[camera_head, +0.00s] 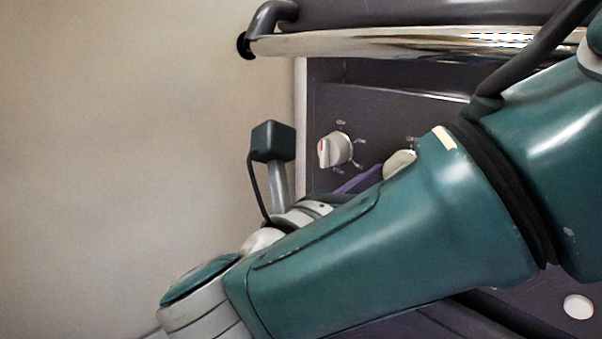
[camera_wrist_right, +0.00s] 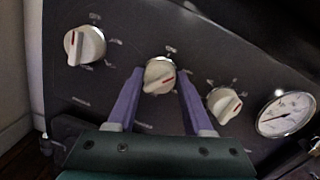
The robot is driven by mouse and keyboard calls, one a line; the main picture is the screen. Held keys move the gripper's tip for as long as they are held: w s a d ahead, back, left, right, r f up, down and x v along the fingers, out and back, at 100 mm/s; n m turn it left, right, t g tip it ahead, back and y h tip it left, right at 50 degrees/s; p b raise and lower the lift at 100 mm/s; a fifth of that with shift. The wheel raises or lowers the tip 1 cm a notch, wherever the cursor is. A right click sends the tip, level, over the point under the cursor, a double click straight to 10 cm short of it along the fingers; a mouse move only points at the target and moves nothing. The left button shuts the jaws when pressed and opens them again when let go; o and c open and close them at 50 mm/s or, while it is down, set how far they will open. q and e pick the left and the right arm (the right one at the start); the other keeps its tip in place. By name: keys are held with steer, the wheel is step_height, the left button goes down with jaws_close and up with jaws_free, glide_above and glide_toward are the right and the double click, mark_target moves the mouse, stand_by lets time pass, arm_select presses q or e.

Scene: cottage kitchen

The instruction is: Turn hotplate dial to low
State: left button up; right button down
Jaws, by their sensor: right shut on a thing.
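Three cream dials with red marks sit on the dark stove panel. In the right wrist view they are a left dial (camera_wrist_right: 85,46), a middle dial (camera_wrist_right: 159,75) and a right dial (camera_wrist_right: 223,105). My right gripper (camera_wrist_right: 160,78) has its purple fingers on either side of the middle dial and is shut on it. The middle dial's red mark lies toward its lower right. The head view shows the left dial (camera_head: 335,149) and part of the middle dial (camera_head: 399,163); my arm hides the rest. The labels are too small to read. My left gripper is out of view.
A round white gauge (camera_wrist_right: 286,114) is right of the dials. A shiny rail (camera_head: 400,42) runs above the panel (camera_head: 345,105) in the head view. A plain wall (camera_head: 120,130) stands left of the stove.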

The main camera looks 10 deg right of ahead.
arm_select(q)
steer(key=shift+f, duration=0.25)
arm_select(e)
steer(key=shift+m+h, duration=0.3)
steer(key=shift+m, duration=1.9)
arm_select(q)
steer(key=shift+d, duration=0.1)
arm_select(e)
steer(key=shift+c, duration=1.6)
jaws_free()
